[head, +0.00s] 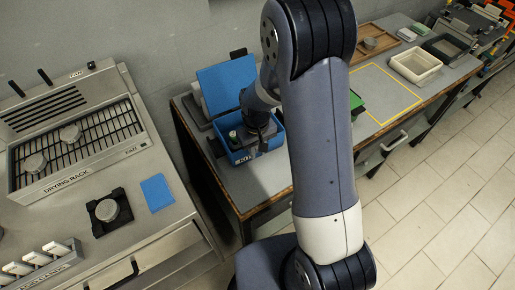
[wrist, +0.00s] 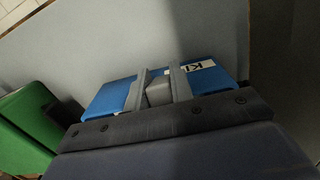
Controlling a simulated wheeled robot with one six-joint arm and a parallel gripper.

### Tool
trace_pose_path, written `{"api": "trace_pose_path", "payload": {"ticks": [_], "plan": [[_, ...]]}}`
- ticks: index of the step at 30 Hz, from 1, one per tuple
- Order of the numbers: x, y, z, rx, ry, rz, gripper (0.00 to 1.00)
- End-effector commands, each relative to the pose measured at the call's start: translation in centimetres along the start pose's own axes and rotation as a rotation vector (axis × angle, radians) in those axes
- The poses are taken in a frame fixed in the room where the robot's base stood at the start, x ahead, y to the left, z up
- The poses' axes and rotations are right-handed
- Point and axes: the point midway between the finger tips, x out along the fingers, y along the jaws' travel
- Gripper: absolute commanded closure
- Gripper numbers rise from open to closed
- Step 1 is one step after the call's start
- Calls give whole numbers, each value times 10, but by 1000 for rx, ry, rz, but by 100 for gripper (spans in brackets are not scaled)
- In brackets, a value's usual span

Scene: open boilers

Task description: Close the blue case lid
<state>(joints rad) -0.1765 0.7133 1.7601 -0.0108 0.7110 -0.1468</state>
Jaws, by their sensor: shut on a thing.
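The blue case (head: 234,157) stands on the workbench, its lid (head: 227,85) raised upright at the back. A small dark and green item shows inside the case. My gripper (head: 262,143) is at the case's front right edge. In the wrist view, my gripper's two grey fingers (wrist: 159,91) are shut on a grey block (wrist: 159,93) against the blue case (wrist: 116,97). A white label (wrist: 196,68) lies beside the right finger. The block's lower part is hidden by the gripper body, so I cannot tell whether it is fixed to the case.
A green case (head: 356,103) stands partly behind my arm, to the right. Beyond it are a yellow-outlined bare area (head: 386,92) and a cream bin (head: 416,66). A drying rack (head: 75,145) and a blue card (head: 157,193) are on the left counter.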

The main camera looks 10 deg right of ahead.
Motion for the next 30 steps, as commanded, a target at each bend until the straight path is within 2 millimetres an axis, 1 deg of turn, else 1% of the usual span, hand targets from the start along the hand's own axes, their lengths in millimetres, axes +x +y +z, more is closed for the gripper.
{"api": "trace_pose_path", "payload": {"ticks": [1, 18, 19, 26, 30], "plan": [[5, 0, 4, -1, -13, -2, 100], [5, -1, 4, -1, -15, -2, 100], [5, -1, 4, -1, -15, -2, 76], [3, 0, 2, -1, -8, -1, 57], [2, 0, 2, -1, -6, -1, 56]]}}
